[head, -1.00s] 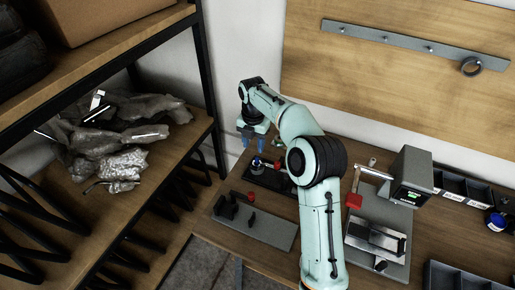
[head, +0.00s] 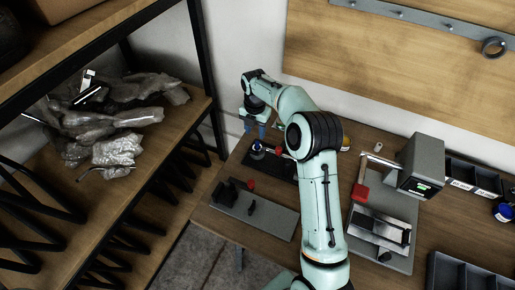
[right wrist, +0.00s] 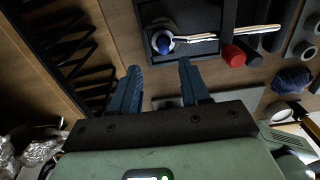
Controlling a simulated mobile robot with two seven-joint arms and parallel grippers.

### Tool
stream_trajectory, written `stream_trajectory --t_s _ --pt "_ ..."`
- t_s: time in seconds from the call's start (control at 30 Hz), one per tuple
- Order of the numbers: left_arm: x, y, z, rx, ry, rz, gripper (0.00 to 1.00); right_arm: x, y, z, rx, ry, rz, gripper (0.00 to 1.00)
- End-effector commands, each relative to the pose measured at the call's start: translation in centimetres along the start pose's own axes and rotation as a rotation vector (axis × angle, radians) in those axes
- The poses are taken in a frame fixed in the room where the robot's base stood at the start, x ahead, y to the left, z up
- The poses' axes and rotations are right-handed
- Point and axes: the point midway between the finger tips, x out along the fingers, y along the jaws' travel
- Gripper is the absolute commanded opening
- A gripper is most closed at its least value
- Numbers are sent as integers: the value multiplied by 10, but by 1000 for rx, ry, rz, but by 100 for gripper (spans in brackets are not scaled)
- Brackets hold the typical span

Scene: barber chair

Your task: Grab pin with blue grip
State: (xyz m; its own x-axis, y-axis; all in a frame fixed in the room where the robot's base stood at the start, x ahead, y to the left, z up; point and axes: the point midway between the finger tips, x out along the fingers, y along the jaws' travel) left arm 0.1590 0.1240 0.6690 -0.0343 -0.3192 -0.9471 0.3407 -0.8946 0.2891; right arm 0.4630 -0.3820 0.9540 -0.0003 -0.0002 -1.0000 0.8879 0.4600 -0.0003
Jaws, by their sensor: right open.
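A black tray (head: 284,174) lies on the workbench, and it also shows in the right wrist view (right wrist: 205,15). At its left end is a small blue grip (head: 257,148) with a pale part around it. In the right wrist view the blue grip (right wrist: 165,45) has a pale rod pointing right. My right gripper (head: 255,130) has blue fingers and hangs close to the blue grip. In the right wrist view this gripper (right wrist: 159,68) is open and empty, with the blue grip just beyond the fingertips. My left gripper is not in view.
A red cylinder (right wrist: 233,55) stands beside the tray. A grey plate with black blocks (head: 254,209) lies at the bench front. A grey device (head: 423,163) stands to the right. A shelf with plastic-wrapped items (head: 117,150) is on the left.

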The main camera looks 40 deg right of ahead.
Motion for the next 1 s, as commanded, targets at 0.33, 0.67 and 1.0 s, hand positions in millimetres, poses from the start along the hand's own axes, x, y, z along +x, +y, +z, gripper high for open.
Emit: stream_trajectory --t_s 0.33,0.67,1.0 --pt "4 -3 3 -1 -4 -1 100 43 -8 2 0 3 -1 46" --pt "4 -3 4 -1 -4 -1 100 52 -7 3 0 0 2 46" --pt "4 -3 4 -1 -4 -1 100 52 -7 3 0 0 2 0"
